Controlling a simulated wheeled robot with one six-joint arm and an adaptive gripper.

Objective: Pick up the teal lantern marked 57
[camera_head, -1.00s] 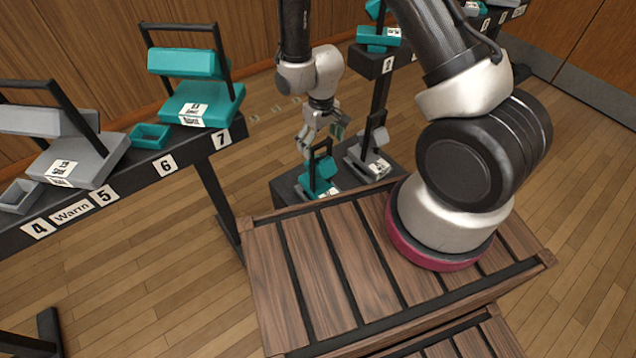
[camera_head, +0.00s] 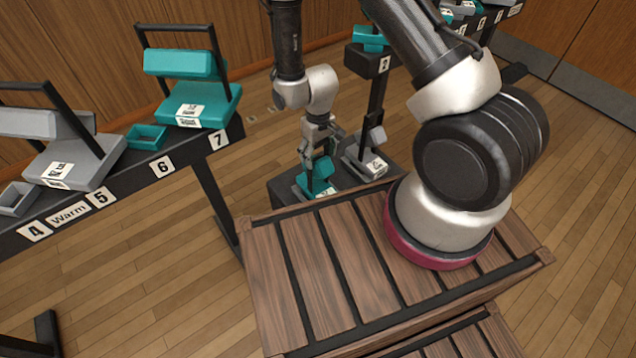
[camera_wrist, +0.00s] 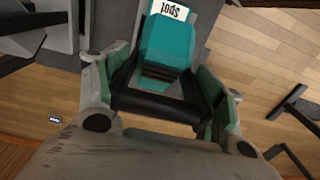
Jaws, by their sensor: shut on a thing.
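A teal lantern (camera_head: 318,177) with a dark handle stands on a low dark platform beyond the wooden deck. It also shows in the wrist view (camera_wrist: 168,42), with a white label reading "Spot" upside down. I cannot read a 57 on it. My gripper (camera_head: 319,150) is at the top of this lantern. In the wrist view my gripper (camera_wrist: 158,98) has a finger on each side of the black handle and is shut on it. The lantern appears to rest on the platform still. Part of it is hidden by the fingers.
A grey lantern (camera_head: 367,162) stands close on the right on the same platform. At left a dark rail (camera_head: 120,190) with numbered slots carries a larger teal lantern (camera_head: 196,104) and a grey one (camera_head: 75,160).

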